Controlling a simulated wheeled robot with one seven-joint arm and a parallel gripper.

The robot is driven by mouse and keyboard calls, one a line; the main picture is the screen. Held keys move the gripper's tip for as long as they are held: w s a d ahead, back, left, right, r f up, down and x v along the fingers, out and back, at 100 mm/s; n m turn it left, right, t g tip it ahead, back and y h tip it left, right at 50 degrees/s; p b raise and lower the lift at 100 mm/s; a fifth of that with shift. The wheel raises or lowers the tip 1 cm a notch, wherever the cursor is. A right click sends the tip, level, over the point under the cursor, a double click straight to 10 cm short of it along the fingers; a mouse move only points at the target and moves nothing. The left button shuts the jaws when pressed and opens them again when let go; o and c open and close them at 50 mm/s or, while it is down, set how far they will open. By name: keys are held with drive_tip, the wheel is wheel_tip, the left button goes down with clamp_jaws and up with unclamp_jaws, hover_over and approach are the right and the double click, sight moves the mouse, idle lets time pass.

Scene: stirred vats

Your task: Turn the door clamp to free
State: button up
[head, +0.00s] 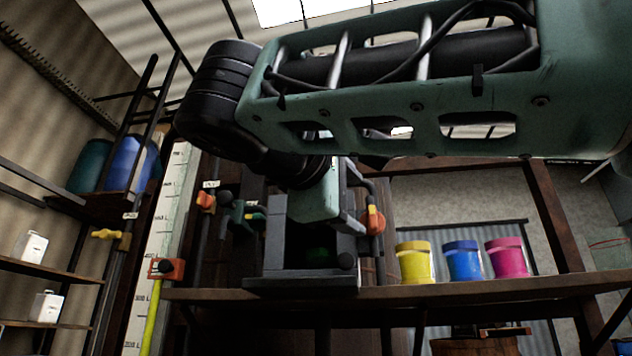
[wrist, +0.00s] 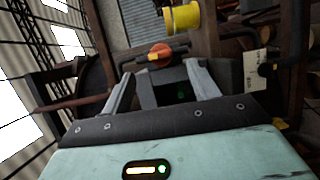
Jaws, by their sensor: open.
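An orange handle (head: 374,220) sits on a dark pipe at the right of a dark grey box (head: 300,285); I cannot tell for sure whether it is the door clamp. In the wrist view an orange knob (wrist: 160,53) shows beyond the fingers, near a dark recess with a faint green spot. My gripper (wrist: 160,90) is open, its two grey fingers spread wide with nothing held between them. In the head view my pale green hand is in front of the box and hides part of it; the fingertips are hard to make out.
A shelf (head: 470,290) runs to the right with a yellow pot (head: 413,262), a blue pot (head: 463,260) and a pink pot (head: 507,257). Another orange handle (head: 205,201) is left of the box. An orange fitting (head: 165,269) with a yellow hose is lower left.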

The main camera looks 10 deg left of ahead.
drive_tip(key=v, duration=1)
drive_tip(key=w+f+n+g+y, duration=0.3)
drive_tip(key=w+f, duration=0.4)
drive_tip(key=f, duration=0.6)
drive_tip(key=d+f+n+g+y, duration=0.1)
drive_tip(key=d+f+g, duration=0.1)
drive_tip(key=f, duration=0.7)
drive_tip(key=d+f+n+g+y, duration=0.1)
drive_tip(key=d+f+g, duration=0.15)
drive_tip(key=f, duration=0.65)
drive_tip(key=s+d+f+m+g+y, duration=0.1)
drive_tip(key=s+d+f+m+g, duration=0.3)
drive_tip(key=s+d+f, duration=0.3)
drive_tip(key=s+d+f+m+g+y, duration=0.2)
drive_tip(key=s+d+f+m+g, duration=0.3)
drive_tip(key=f, duration=1.2)
drive_tip(key=s+d+m, duration=0.1)
drive_tip(key=s+d, duration=0.1)
drive_tip(key=shift+s+d+f, duration=0.2)
drive_tip(key=shift+s+d, duration=0.1)
drive_tip(key=shift+d, duration=0.1)
